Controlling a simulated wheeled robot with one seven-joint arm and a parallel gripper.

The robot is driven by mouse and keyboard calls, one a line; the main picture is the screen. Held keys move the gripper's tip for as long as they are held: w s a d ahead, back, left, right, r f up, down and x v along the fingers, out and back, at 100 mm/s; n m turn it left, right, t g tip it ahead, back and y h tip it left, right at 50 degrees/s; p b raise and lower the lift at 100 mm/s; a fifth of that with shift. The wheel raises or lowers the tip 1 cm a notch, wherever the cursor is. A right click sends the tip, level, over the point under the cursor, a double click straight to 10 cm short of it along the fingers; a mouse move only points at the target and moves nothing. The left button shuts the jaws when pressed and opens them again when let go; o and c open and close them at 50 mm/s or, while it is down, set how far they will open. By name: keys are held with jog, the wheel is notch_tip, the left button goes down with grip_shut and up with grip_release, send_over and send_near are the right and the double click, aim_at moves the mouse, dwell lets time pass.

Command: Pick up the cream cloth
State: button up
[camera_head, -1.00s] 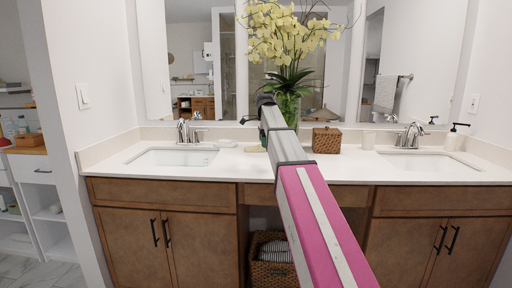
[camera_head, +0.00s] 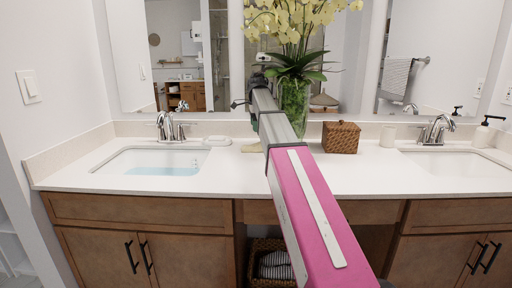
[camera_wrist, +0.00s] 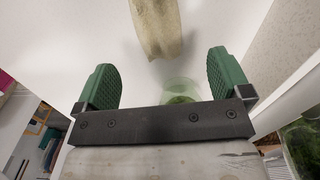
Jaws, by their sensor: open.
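The cream cloth (camera_wrist: 158,28) shows at the top of the wrist view, a pale beige strip on the white surface, cut off by the frame edge. In the head view a small cream patch of it (camera_head: 250,148) shows on the counter beside my arm, which hides the rest. My gripper (camera_wrist: 162,65) has two green ridged fingers spread wide with nothing between them. The cloth lies beyond the fingertips, apart from them. In the head view the gripper is mostly hidden behind my arm.
A glass vase of yellow orchids (camera_head: 294,103) stands close to the right of my gripper. A woven box (camera_head: 341,137) and a cream cup (camera_head: 388,136) stand further right. A white soap dish (camera_head: 216,141) and the left sink (camera_head: 150,160) are to the left. Mirrors back the counter (camera_head: 210,183).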

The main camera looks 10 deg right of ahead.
aim_at(256, 144)
jog(key=f, duration=1)
jog(key=shift+s, duration=0.3)
jog(key=shift+r, duration=0.1)
jog(key=shift+c, duration=0.4)
jog(key=c, duration=0.9)
